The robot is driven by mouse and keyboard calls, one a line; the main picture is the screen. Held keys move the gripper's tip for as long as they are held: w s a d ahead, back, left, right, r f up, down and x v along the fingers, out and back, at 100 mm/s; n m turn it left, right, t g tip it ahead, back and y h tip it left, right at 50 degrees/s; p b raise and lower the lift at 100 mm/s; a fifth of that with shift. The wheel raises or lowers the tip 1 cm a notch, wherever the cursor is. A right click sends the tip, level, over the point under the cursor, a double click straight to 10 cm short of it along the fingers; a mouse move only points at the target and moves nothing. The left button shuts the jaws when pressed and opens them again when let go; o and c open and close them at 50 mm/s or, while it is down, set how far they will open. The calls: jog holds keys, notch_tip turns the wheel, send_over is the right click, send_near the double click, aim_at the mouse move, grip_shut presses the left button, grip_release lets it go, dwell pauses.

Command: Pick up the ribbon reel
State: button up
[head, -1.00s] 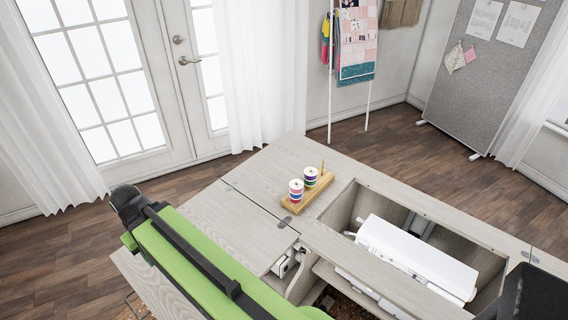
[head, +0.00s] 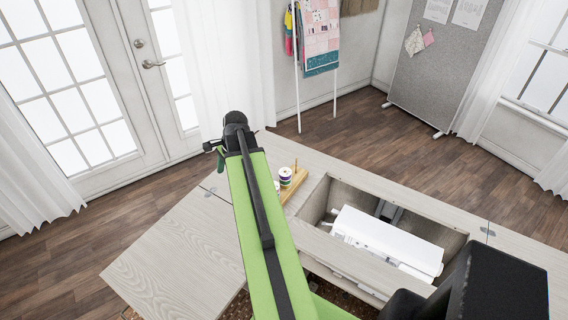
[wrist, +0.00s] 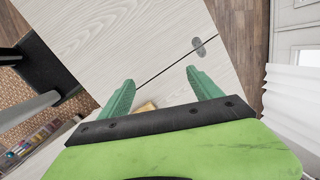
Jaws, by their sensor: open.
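Two reels stand on a narrow wooden holder (head: 294,187) on the cabinet top. The farther reel (head: 285,174) shows purple and green with a white top. The nearer reel (head: 277,185) is mostly hidden behind my green arm. In the wrist view a small piece of the wooden holder (wrist: 148,106) shows between my fingers, just above the black gripper bar; no reel shows there. My gripper (wrist: 162,90) is open and empty, its green fingers apart above the pale cabinet top. In the head view its end is beyond and left of the reels, partly hidden by the arm.
The pale cabinet top (head: 170,245) is bare on the left. A white sewing machine (head: 385,238) lies in the open well to the right of the holder. A quilt rack (head: 320,40) and a grey pinboard (head: 430,75) stand well behind.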

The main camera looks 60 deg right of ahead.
jog(key=s+d+r+m+t+p, duration=0.1)
jog(key=s+d+r+m, duration=0.1)
jog(key=s+d+m, duration=0.4)
jog(key=s+d+r+m+p, duration=0.2)
jog(key=s+d+r, duration=0.15)
jog(key=d, duration=0.45)
jog(key=m+t+h, duration=0.1)
jog(key=m, duration=0.5)
send_near(286, 171)
jog(key=b+x, duration=0.4)
jog(key=b, duration=0.7)
jog(key=shift+w+a+f, duration=0.2)
jog(key=shift+w+f, duration=0.05)
jog(key=shift+f, duration=0.1)
jog(key=shift+r, duration=0.1)
jog(key=b+x, duration=0.4)
jog(key=x, duration=0.1)
jog(key=shift+s+d+b, duration=0.25)
jog(key=shift+s+b, duration=0.05)
jog(key=shift+b, duration=0.05)
jog(key=shift+w+f, duration=0.15)
jog(key=shift+f, duration=0.1)
jog(key=shift+r, duration=0.2)
jog(key=c, duration=1.4)
